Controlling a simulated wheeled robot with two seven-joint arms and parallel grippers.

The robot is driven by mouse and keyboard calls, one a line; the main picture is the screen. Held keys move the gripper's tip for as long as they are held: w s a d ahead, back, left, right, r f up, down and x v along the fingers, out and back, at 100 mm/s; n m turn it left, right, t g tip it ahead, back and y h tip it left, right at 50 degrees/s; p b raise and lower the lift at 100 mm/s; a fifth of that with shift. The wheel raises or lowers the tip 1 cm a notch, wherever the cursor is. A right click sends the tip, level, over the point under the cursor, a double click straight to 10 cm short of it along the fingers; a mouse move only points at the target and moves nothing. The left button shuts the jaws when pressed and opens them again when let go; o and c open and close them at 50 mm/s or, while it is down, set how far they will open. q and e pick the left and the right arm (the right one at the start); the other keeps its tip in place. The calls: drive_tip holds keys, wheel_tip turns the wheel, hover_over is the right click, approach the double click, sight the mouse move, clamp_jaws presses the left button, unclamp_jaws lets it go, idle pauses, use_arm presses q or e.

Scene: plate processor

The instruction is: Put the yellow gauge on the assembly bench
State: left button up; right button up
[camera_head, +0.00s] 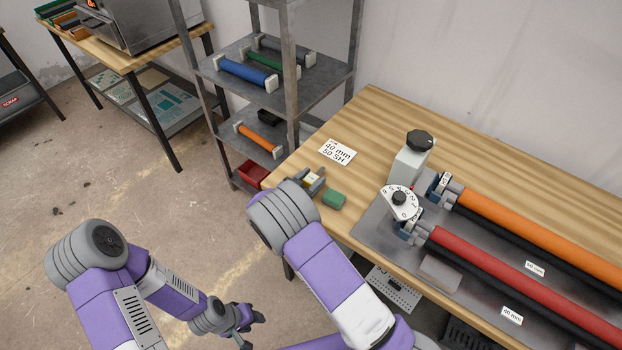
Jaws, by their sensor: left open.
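My left gripper (249,328) is open and hangs low over the floor, left of the bench and well apart from the item.
Orange (520,222) and red (500,272) rollers lie on a grey plate on the bench, beside a white dial (400,203). A label card (337,152) lies near the back left. A metal shelf (315,92) with rollers stands behind. Floor at left is clear.

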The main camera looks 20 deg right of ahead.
drive_tip(key=shift+o, duration=1.4)
drive_tip(key=shift+r, duration=0.1)
drive_tip(key=shift+s+a+r, duration=0.1)
drive_tip(key=shift+a+r, duration=0.05)
drive_tip(key=shift+r, duration=0.05)
drive_tip(key=p+v, duration=0.1)
drive_tip(key=v, duration=1)
drive_tip(key=shift+s+a+p, duration=0.2)
drive_tip(key=shift+p, duration=0.1)
drive_tip(key=shift+f, duration=0.1)
